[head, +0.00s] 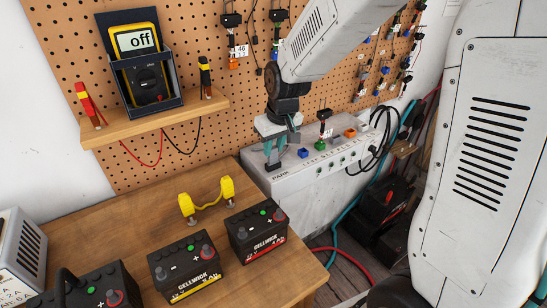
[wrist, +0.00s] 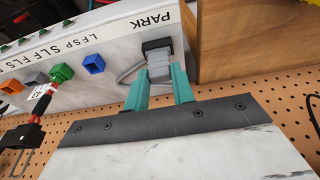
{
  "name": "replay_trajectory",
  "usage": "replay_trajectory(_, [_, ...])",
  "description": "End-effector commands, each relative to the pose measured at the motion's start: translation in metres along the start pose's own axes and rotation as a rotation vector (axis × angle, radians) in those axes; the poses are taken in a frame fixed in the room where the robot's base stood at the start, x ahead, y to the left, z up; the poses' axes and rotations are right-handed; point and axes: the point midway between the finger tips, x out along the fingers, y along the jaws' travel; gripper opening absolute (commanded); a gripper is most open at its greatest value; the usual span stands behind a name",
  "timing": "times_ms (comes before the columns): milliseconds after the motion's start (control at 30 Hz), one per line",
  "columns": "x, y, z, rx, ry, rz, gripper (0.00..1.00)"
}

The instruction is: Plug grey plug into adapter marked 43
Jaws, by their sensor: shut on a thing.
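My gripper (wrist: 160,88) has teal fingers and is shut on the grey plug (wrist: 159,66) at the PARK end of the white tester box. A black piece (wrist: 157,45) sits at the plug's far end; I cannot tell whether it is a socket or part of the plug. A grey cable (wrist: 130,74) runs beside it. In the head view my gripper (head: 273,160) points down at the box's left end and hides the plug. An adapter with red and black wires (wrist: 42,102) stands on the green plug (wrist: 62,73); its tag is unreadable. I cannot make out a tag marked 43.
The tester box (head: 300,172) also carries a blue plug (head: 303,153) and an orange plug (head: 350,133). Tagged adapters, one marked 46 (head: 240,51), hang on the pegboard (head: 205,75) behind. Batteries (head: 256,232) and a yellow-ended lead (head: 207,201) occupy the wooden bench.

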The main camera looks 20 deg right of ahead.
Motion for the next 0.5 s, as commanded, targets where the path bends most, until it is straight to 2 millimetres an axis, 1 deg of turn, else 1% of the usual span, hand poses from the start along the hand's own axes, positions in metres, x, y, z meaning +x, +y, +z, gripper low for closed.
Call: replay_trajectory(500, [-0.018,0.0,-0.005,0.0,0.002,0.0,0.06])
